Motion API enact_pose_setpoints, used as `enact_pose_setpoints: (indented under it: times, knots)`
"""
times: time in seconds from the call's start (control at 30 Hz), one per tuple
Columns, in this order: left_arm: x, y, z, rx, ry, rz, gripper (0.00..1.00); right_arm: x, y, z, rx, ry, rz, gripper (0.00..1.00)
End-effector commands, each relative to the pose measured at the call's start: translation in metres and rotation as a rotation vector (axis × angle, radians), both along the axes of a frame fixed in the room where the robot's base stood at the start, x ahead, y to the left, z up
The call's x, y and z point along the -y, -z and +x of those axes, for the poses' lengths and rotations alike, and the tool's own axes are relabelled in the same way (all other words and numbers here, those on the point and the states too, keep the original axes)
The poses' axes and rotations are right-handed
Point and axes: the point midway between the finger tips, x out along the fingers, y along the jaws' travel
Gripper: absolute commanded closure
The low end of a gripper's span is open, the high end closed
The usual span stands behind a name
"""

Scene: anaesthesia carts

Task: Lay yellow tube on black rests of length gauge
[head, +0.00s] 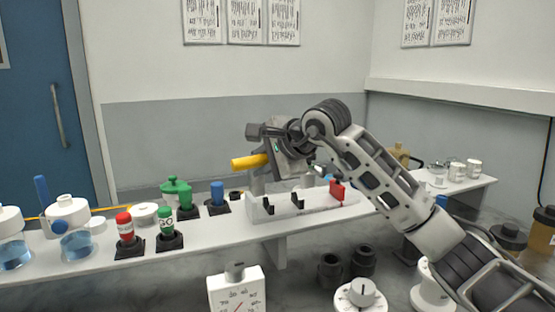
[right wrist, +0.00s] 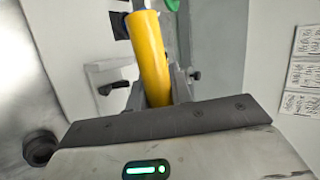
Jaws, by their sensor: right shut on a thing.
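The yellow tube (head: 249,162) is in the grip of my right gripper (head: 272,150), which is shut on it. The tube sticks out to the left of the jaws, roughly level, above the length gauge (head: 310,214). The gauge is a pale block on the white shelf, with black rests (head: 297,199) and a red stop (head: 337,191) at its right end. The tube is clear of the rests. In the right wrist view the yellow tube (right wrist: 150,55) runs up from between the fingers; its near end is hidden. My left gripper is not in view.
Left of the gauge on the shelf (head: 240,232) stand a blue-topped item (head: 217,195), a green pot (head: 176,190), red (head: 125,228) and green (head: 166,228) capped items and clear jars with blue liquid. A dial box (head: 236,290) and black cups (head: 330,270) stand below in front.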

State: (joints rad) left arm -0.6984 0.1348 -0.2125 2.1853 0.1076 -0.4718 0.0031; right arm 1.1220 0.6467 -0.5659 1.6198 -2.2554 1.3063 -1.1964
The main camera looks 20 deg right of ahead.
Motion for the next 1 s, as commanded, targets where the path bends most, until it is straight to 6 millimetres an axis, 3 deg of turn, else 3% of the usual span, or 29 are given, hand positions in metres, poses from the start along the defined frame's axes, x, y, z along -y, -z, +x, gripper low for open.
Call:
enact_pose_setpoints:
  times: [0.1,0.3,0.47,1.0]
  knots:
    - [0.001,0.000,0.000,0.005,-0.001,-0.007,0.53,0.029,-0.001,0.004,-0.001,0.039,0.034,1.00]
    - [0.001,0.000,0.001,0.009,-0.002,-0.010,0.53,0.050,-0.002,0.007,0.001,0.066,0.057,1.00]
    - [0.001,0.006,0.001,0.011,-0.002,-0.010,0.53,0.052,0.005,0.007,0.001,0.069,0.059,1.00]
    - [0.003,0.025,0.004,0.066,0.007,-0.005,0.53,0.051,0.059,0.006,0.001,0.068,0.059,1.00]
